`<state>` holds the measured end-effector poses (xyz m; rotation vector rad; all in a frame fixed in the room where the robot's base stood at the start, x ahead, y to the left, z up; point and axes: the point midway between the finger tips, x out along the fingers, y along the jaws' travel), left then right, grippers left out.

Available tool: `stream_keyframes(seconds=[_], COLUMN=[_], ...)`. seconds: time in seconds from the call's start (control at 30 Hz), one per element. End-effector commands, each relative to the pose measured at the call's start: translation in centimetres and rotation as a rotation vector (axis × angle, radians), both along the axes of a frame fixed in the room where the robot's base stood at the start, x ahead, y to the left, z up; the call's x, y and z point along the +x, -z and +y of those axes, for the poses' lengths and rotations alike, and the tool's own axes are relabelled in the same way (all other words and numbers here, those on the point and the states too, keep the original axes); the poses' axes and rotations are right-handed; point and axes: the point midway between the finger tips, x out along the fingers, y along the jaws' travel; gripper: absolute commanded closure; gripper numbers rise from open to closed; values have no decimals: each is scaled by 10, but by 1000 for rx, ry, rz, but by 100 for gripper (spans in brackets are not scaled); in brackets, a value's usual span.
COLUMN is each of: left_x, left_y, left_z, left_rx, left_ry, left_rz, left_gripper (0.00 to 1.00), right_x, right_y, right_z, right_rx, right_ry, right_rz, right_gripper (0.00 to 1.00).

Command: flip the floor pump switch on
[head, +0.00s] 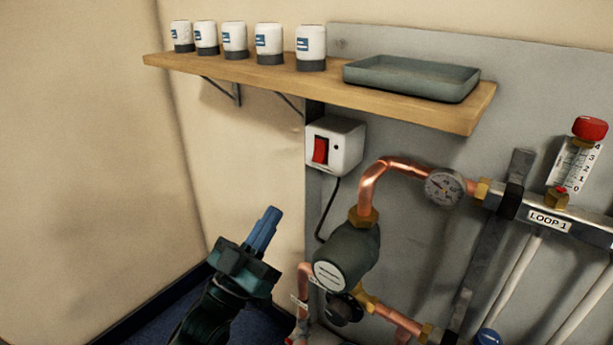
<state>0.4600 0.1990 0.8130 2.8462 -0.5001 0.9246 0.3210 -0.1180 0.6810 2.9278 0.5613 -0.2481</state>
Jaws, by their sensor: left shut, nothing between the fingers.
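The floor pump switch is a red rocker (320,150) on a white box (345,146) fixed to the grey panel, just under the shelf. A dark cable runs from the box down behind the pump (347,255). The rocker's on or off position cannot be told from here. My left gripper (266,226) is shut and empty, with its blue fingers pointing up. It shows below and left of the switch box, apart from it. My right gripper does not show.
A wooden shelf (300,86) above the switch holds several white bottles (268,44) and a grey tray (411,77). Copper pipe (372,185), a gauge (444,188) and a manifold bar (574,222) lie right of the switch. Bare wall (240,165) is free on the left.

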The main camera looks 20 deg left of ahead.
Motion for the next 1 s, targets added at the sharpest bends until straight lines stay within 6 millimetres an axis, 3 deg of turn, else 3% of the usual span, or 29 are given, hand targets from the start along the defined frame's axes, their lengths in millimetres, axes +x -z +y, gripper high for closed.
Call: stream_keyframes(seconds=[0.37,0.6,1.0], left_x=[61,91,98], left_y=[-48,-41,-41], left_z=[-22,-33,-36], left_rx=[-1,0,1], left_ry=[1,1,1], left_rz=[-5,-1,0], left_gripper=[100,100,100], right_x=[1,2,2], right_y=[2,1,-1], right_z=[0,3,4], right_rx=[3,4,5], right_ry=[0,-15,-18], right_rz=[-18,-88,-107], right_gripper=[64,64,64])
